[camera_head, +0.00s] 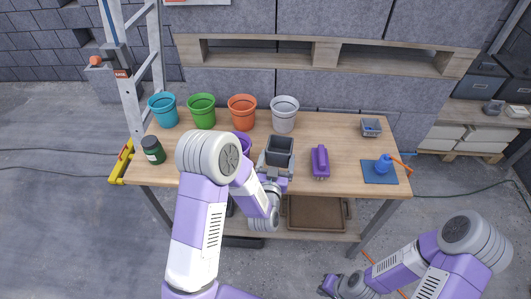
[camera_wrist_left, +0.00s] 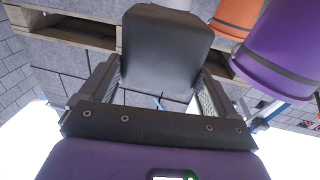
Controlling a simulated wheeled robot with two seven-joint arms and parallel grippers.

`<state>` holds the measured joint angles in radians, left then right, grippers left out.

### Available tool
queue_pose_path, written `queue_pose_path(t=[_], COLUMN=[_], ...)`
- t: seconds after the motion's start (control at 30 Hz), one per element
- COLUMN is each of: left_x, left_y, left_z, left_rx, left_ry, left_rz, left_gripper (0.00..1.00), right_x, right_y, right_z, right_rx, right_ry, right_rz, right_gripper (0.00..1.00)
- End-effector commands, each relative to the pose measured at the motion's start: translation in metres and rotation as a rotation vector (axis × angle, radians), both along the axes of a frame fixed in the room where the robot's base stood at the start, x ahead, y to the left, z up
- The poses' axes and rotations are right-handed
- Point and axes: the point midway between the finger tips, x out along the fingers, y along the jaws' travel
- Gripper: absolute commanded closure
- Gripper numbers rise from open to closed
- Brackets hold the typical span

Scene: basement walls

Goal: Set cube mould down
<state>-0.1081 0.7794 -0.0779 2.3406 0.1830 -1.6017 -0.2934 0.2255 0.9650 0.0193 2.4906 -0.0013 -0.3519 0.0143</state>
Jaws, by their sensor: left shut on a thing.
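The cube mould (camera_head: 280,146) is a dark grey, open-topped box, upright at the middle of the workbench. It also shows in the left wrist view (camera_wrist_left: 166,48), where it sits between the fingers and fills the upper middle. My left gripper (camera_head: 274,168) is shut on its near side. Whether the mould's base touches the bench top (camera_head: 345,145) is hidden. My right gripper (camera_head: 330,286) is low at the bottom of the head view, away from the bench; its jaws are too small to read.
Blue (camera_head: 163,110), green (camera_head: 202,111), orange (camera_head: 242,112) and grey (camera_head: 284,113) pots line the back. A purple pot (camera_wrist_left: 282,50) stands left of the mould. A purple tool (camera_head: 320,161), blue mat (camera_head: 380,177) with bottle (camera_head: 383,163) and small tray (camera_head: 371,128) are right.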

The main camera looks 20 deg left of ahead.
Motion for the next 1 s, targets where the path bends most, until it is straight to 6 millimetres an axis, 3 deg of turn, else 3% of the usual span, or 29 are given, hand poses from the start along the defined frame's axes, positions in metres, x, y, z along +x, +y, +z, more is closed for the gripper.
queue_pose_path(t=[0.03, 0.1, 0.4, 0.7, 1.0], left_x=[0.005, 0.009, 0.013, 0.013, 0.013], left_y=[-0.005, -0.006, -0.009, -0.008, -0.008], left_z=[0.001, 0.007, 0.021, -0.030, -0.058], left_rx=[0.001, 0.000, 0.001, 0.002, 0.003], left_ry=[-0.014, -0.012, -0.001, 0.003, 0.002], left_rz=[0.018, 0.053, 0.133, 0.138, 0.137], left_gripper=[0.58, 0.58, 0.58, 0.58, 0.58], right_x=[0.000, 0.000, 0.000, 0.000, 0.000], right_y=[0.000, 0.000, 0.000, 0.000, 0.000], right_z=[-0.016, -0.025, -0.043, -0.063, -0.074], right_rx=[0.000, 0.000, 0.000, 0.001, 0.001], right_ry=[0.000, 0.000, -0.001, -0.001, -0.001], right_rz=[0.000, 0.000, 0.001, 0.001, 0.001], right_gripper=[1.00, 1.00, 1.00, 1.00, 1.00])
